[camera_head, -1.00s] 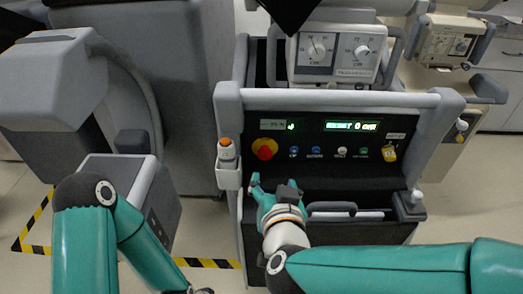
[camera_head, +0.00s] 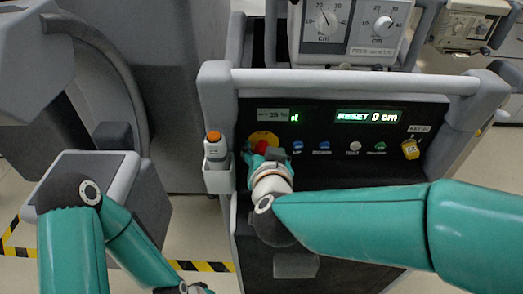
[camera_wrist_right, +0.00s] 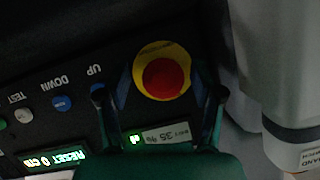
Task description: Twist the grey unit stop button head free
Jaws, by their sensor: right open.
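The stop button's red head (camera_head: 262,147) sits on a round yellow plate (camera_head: 264,137) at the left of the grey unit's black panel (camera_head: 330,170). My right gripper (camera_head: 264,156) is at the button in the head view and partly covers it. In the right wrist view the red head (camera_wrist_right: 166,78) lies between the two spread fingers (camera_wrist_right: 160,90), with a gap on each side. The fingers are open and hold nothing. My left arm's end (camera_head: 195,288) is cut off by the bottom edge, and its fingers cannot be made out.
A white holder with an orange-topped handle (camera_head: 214,145) stands just left. A grey rail (camera_head: 350,81) crosses above the panel. Another grey machine (camera_head: 95,170) is at left.

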